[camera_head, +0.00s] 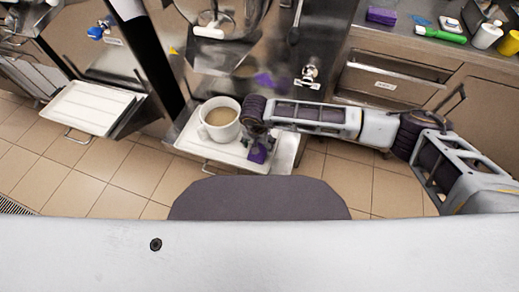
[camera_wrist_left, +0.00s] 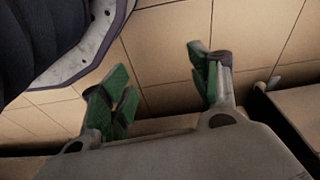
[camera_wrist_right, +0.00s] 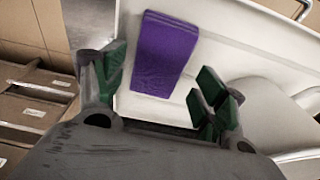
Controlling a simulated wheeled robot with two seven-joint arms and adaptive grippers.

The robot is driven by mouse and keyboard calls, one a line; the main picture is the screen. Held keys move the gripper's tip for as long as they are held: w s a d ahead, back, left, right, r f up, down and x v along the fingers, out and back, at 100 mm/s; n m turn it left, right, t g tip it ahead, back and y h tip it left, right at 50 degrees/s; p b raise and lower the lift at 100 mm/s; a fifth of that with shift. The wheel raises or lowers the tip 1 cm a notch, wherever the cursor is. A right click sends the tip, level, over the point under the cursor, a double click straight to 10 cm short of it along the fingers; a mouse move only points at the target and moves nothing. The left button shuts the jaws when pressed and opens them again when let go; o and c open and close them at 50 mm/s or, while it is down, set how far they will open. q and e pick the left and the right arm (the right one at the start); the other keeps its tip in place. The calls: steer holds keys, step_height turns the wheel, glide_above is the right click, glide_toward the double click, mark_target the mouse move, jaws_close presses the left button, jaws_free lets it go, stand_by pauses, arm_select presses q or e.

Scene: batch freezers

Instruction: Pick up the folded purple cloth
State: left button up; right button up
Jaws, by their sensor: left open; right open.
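The folded purple cloth (camera_head: 259,153) lies on the white drip tray (camera_head: 184,140), right of a white cup. My right gripper (camera_head: 257,141) is over it, partly hiding it. In the right wrist view, the cloth (camera_wrist_right: 165,52) shows as a flat purple rectangle on the tray. The right gripper (camera_wrist_right: 160,82) is open there, with its green-padded fingers on either side of the cloth's near end; I cannot tell whether they touch it. My left gripper (camera_wrist_left: 162,86) is open and empty over the tiled floor; it is not seen in the head view.
The white cup (camera_head: 220,120) with a tan liquid stands close to my right gripper. A steel machine front (camera_head: 240,85) rises behind the tray. Another purple item (camera_head: 381,15) and a green brush (camera_head: 440,35) lie on the right counter. A second white tray (camera_head: 88,106) is at left.

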steer(key=f, duration=0.3)
steer(key=shift+w+d, duration=0.15)
steer(key=shift+w, duration=0.05)
steer(key=shift+f, duration=0.4)
arm_select(q)
steer(key=shift+d+r, duration=0.15)
steer(key=shift+r, duration=0.35)
steer(key=shift+d+r, duration=0.15)
steer(key=shift+r, duration=0.35)
arm_select(e)
steer(key=c, duration=0.8)
steer(key=shift+r, duration=0.1)
steer(key=shift+w+r, duration=0.1)
steer(key=shift+r, duration=0.3)
step_height(320, 180, up, 8)
steer(key=shift+f+p, duration=0.15)
steer(key=shift+p, duration=0.2)
arm_select(q)
steer(key=f, duration=0.1)
steer(key=a+f, duration=0.1)
steer(key=f, duration=0.1)
steer(key=shift+w+f, duration=0.2)
steer(key=shift+f, duration=0.05)
arm_select(e)
steer(key=shift+r, duration=0.7)
